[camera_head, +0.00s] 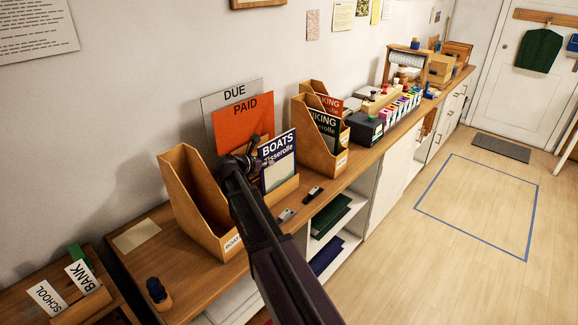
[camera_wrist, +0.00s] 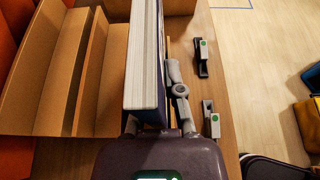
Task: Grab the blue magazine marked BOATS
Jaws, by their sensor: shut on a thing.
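The blue magazine marked BOATS (camera_head: 281,158) stands upright with its cover towards the right front in the head view. In the wrist view its pale page edges (camera_wrist: 142,65) run up the middle. My gripper (camera_head: 262,161) is shut on the magazine by its near edge. In the wrist view one finger of my gripper (camera_wrist: 154,105) lies along the right side; the other is mostly hidden by the magazine. I cannot tell whether the magazine's lower edge touches anything.
A cardboard magazine file (camera_head: 185,196) stands left of my arm. An orange PAID folder (camera_head: 240,127) and a grey DUE one (camera_head: 212,103) stand behind. Two dark clips (camera_head: 313,193) lie at the counter's front. The floor is open.

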